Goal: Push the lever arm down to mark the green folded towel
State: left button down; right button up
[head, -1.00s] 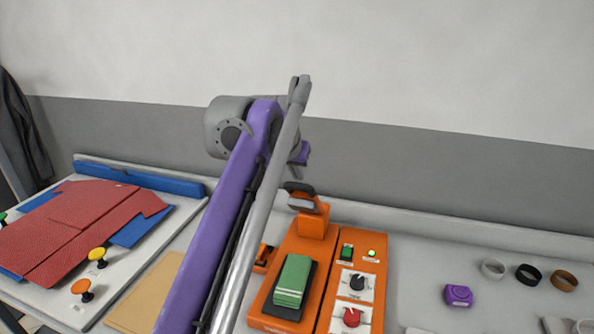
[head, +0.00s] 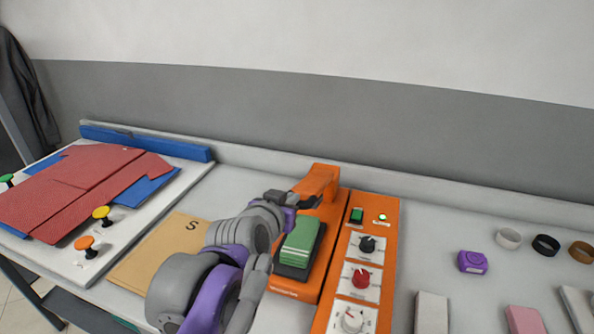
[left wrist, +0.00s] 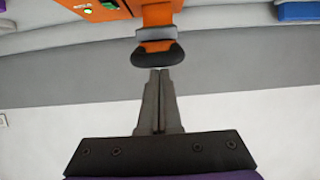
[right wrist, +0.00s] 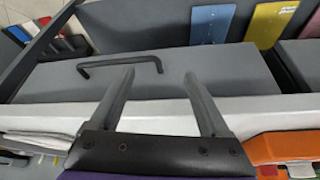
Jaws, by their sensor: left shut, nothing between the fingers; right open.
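The orange marking press (head: 312,280) stands on the counter, with its orange lever arm (head: 318,182) at the back, slanting toward my left gripper. The green folded towel (head: 302,238) lies on the dark pad at the press's front. My left gripper (head: 272,196) is shut and empty, at the lever's free end. In the left wrist view the shut fingertips (left wrist: 160,72) are right by the lever's black handle (left wrist: 157,55); I cannot tell whether they touch. My right gripper (right wrist: 160,75) is open and empty, near a grey drawer front with a dark handle (right wrist: 120,66).
Right of the press is an orange control panel (head: 344,316) with knobs and a green light. A red garment (head: 75,190) lies on a board at the left, beside a tan folder marked S (head: 150,262). A purple block (head: 472,262) and several rings lie to the right.

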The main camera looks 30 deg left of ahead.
pick_arm(q)
jog(key=f, duration=0.3)
jog(key=s+f+b, duration=0.1)
jog(key=f, duration=0.3)
jog(key=s+f, duration=0.1)
jog(key=f, duration=0.2)
jog(key=shift+s+d+f+b, duration=0.15)
jog(key=shift+s+d+b, duration=0.05)
jog(key=shift+d+b, duration=0.2)
jog(key=shift+s+d+f, duration=0.1)
jog(key=shift+s+f, duration=0.25)
jog(key=shift+f, duration=0.4)
pick_arm(e)
jog(key=shift+s+d+f, duration=0.1)
jog(key=shift+s+f, duration=0.05)
jog(key=shift+f, duration=0.45)
jog(key=shift+s+f, duration=0.15)
jog(key=shift+f, duration=0.4)
